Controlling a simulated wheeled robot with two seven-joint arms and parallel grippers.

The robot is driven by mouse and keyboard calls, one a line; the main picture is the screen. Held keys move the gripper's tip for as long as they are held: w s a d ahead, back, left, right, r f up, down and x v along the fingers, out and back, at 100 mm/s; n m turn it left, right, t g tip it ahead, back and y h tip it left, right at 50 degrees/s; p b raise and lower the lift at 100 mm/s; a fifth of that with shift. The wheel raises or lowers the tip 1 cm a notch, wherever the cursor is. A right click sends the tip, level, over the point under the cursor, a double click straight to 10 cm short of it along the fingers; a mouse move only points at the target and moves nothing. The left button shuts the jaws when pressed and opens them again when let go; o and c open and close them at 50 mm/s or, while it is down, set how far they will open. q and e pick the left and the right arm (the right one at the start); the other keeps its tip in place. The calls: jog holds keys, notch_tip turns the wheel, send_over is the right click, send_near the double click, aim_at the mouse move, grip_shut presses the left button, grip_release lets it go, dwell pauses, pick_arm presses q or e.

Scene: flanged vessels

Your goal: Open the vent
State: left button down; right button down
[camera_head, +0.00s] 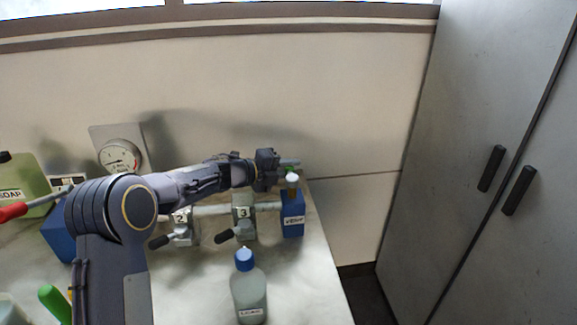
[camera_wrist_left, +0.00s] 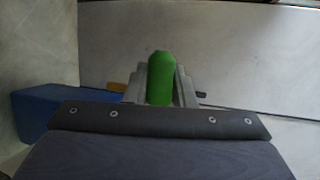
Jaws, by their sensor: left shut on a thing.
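The vent is a blue block (camera_head: 292,215) at the right end of the pipe row, with a small, hard-to-read white label and a brown-and-white stem on top. Its side also shows in the left wrist view (camera_wrist_left: 45,112). A green handle (camera_wrist_left: 161,78) stands between the fingers of my left gripper (camera_wrist_left: 161,98); only a sliver of green shows in the head view. My left gripper (camera_head: 289,163) is shut on this handle, just above the blue block. The fingers hide the handle's lower part. My right gripper is not in view.
Valves marked 2 (camera_head: 181,217) and 3 (camera_head: 243,212), with black levers, stand left of the vent. A blue-capped bottle (camera_head: 248,295) stands in front. A gauge (camera_head: 120,157) is on the wall. A soap jug (camera_head: 22,185) stands far left. Grey cabinets (camera_head: 480,100) are right.

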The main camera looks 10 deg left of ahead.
pick_arm(q)
jog(key=shift+d, duration=0.1)
jog(key=c, duration=1.2)
grip_release()
jog(key=b+v, duration=0.1)
jog(key=v, duration=0.6)
jog(key=shift+s+a, duration=0.2)
jog(key=shift+a, duration=0.1)
